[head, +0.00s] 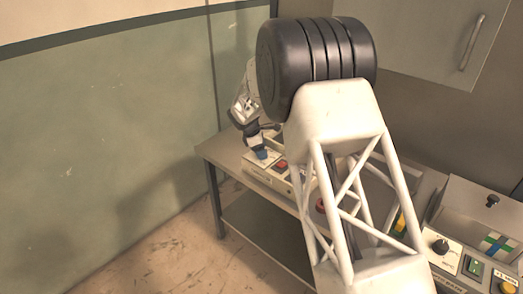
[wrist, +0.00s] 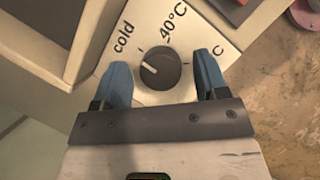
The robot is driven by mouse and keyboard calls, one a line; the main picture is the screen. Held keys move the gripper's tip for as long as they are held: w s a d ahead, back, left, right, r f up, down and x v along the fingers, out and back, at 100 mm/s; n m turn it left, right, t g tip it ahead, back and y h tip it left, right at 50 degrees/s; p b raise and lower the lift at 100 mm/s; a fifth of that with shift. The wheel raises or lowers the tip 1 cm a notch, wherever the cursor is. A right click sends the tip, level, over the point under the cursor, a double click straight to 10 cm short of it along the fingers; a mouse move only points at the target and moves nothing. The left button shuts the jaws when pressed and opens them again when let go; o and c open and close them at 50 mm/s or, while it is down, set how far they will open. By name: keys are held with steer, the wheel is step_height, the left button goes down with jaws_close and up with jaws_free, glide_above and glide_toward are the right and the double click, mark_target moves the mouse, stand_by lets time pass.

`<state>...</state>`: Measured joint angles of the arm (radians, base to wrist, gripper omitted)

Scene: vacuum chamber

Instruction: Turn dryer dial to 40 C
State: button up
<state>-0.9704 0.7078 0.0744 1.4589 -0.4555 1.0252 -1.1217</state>
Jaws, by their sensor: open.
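The dryer dial (wrist: 160,68) is a dark round knob with a white pointer line on a pale panel (wrist: 205,25). In the wrist view its pointer is toward the upper left, near the tick below "cold" and short of the "40°C" mark. Another label ending in "C" is partly hidden by the right finger. My gripper (wrist: 162,82) is open, with blue fingertips on either side of the dial; I cannot tell if they touch it. In the head view my gripper (head: 262,154) is low over the dryer panel (head: 264,171), and the dial is hidden.
A red button (head: 281,165) is on the panel beside my gripper. A grey bench (head: 215,150) carries the equipment. Another control box with a black knob (head: 440,246) stands at the lower right. A wall cabinet (head: 430,35) hangs above. My arm blocks the middle of the bench.

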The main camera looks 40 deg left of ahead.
steer(key=shift+c, duration=0.2)
steer(key=c, duration=0.9)
steer(key=shift+o, duration=0.2)
steer(key=shift+m, duration=0.4)
steer(key=m+g, duration=0.1)
steer(key=m, duration=0.2)
steer(key=m+g+h, duration=0.1)
steer(key=m, duration=0.2)
steer(key=shift+a, duration=0.1)
steer(key=m+g, duration=0.1)
steer(key=m, duration=0.2)
steer(key=shift+w+m+g, duration=0.15)
steer(key=shift+m+g, duration=0.15)
steer(key=shift+g, duration=0.1)
steer(key=shift+m+g, duration=0.6)
steer(key=shift+m, duration=1.1)
